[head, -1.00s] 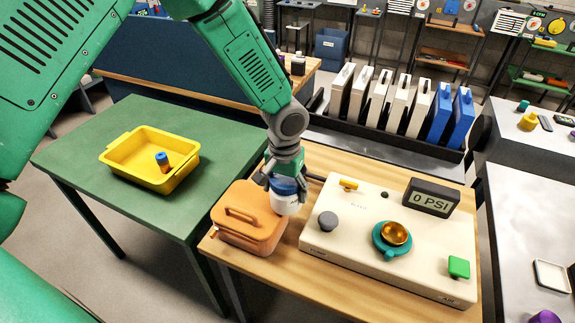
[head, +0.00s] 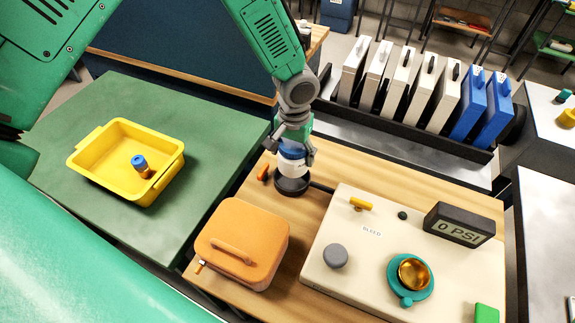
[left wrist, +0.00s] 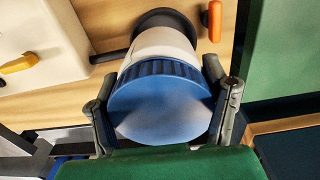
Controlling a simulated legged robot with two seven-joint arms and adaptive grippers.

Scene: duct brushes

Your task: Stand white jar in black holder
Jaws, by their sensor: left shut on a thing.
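The white jar (head: 292,168) with a blue lid is in my left gripper (head: 293,150), whose fingers close on both sides of the lid. The jar is upright, its lower end at the round black holder (head: 291,186) on the wooden table. I cannot tell how deep it sits in the holder. In the left wrist view, the blue lid (left wrist: 160,103) fills the space between the fingers of my left gripper (left wrist: 162,95). The black holder (left wrist: 166,17) shows beyond the white jar body (left wrist: 160,42). My right gripper is not in view.
An orange case (head: 242,243) and a cream panel (head: 345,268) with a gauge (head: 459,225) stand in front of the holder. A small orange item (head: 264,172) lies left of it. A yellow tray (head: 105,183) with a blue-capped jar (head: 140,164) is on the green table.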

